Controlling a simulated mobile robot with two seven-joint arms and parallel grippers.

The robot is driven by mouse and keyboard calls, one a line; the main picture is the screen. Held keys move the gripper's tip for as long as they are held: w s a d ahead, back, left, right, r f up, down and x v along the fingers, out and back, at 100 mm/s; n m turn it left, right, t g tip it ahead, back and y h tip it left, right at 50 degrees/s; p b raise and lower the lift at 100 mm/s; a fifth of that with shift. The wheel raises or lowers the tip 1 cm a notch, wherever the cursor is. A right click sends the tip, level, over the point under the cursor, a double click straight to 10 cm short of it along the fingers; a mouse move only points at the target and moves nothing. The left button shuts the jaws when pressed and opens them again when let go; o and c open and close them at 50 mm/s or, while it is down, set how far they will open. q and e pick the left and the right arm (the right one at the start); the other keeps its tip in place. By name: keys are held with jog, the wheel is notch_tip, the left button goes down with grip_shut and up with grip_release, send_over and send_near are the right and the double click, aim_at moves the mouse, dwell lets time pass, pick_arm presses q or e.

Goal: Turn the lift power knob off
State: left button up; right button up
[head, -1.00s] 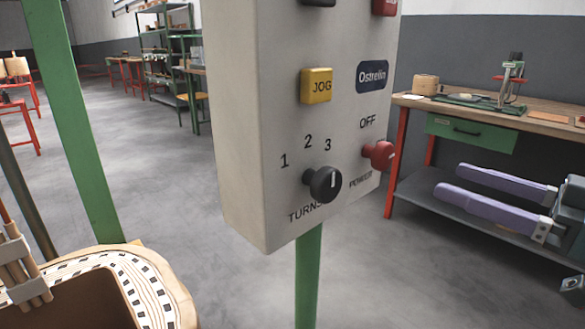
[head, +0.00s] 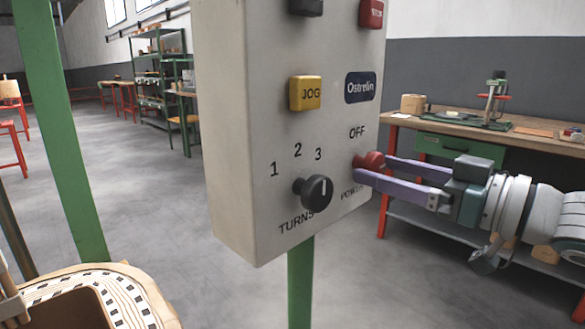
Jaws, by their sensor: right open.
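A light grey control box (head: 240,140) stands on a green post. The red power knob (head: 368,160) sits low at the right of its front face, between the labels OFF and POWER. My right gripper (head: 369,168) reaches in from the right with its two long purple fingers apart. The fingertips are at the red knob, one near its upper right and one just below it. I cannot tell whether they touch it. My left gripper is not in view.
A black turns knob (head: 314,191) and a yellow JOG button (head: 305,93) are on the same face, left of the red knob. A workbench (head: 460,131) stands behind my right arm. A wound coil (head: 90,300) is at the lower left.

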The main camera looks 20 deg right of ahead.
jog(key=shift+c, duration=0.2)
grip_shut()
dwell(0.4)
